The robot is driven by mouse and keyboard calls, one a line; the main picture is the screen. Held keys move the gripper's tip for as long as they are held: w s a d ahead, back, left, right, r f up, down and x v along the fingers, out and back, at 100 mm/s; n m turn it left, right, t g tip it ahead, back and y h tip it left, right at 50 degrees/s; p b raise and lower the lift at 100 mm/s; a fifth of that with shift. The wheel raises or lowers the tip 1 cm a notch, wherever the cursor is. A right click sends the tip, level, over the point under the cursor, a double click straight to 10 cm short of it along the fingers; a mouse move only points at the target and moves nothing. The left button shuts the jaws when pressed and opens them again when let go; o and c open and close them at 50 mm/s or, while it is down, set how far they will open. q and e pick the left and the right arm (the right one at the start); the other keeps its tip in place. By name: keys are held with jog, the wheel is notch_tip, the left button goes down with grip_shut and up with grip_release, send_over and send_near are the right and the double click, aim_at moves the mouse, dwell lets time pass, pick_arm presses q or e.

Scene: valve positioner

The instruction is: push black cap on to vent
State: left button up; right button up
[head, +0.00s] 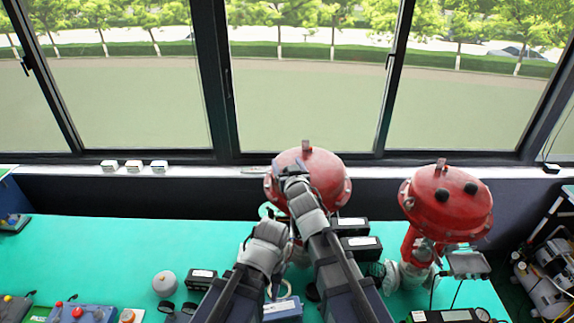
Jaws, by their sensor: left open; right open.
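Two round black caps (440,194) sit on the upper face of the right red valve actuator (420,207); the second black cap (470,188) is to its right. Another red actuator (325,165) stands left of it, partly hidden by my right arm. My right gripper (291,172) is open, in front of this left actuator's dome. My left gripper (270,228) is open, lower and to the left, in front of the same valve's body. The vent cannot be made out, and no cap shows between either gripper's fingers.
Black boxes (361,244) with white labels stand between the valves. A grey round part (165,283) and blue boxes (84,313) lie at the front left of the green table (110,250). The table's left middle is clear. Windows rise behind.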

jog(key=p+v, duration=0.1)
jog(key=v, duration=0.7)
jog(key=shift+a, duration=0.1)
jog(key=shift+f, duration=0.1)
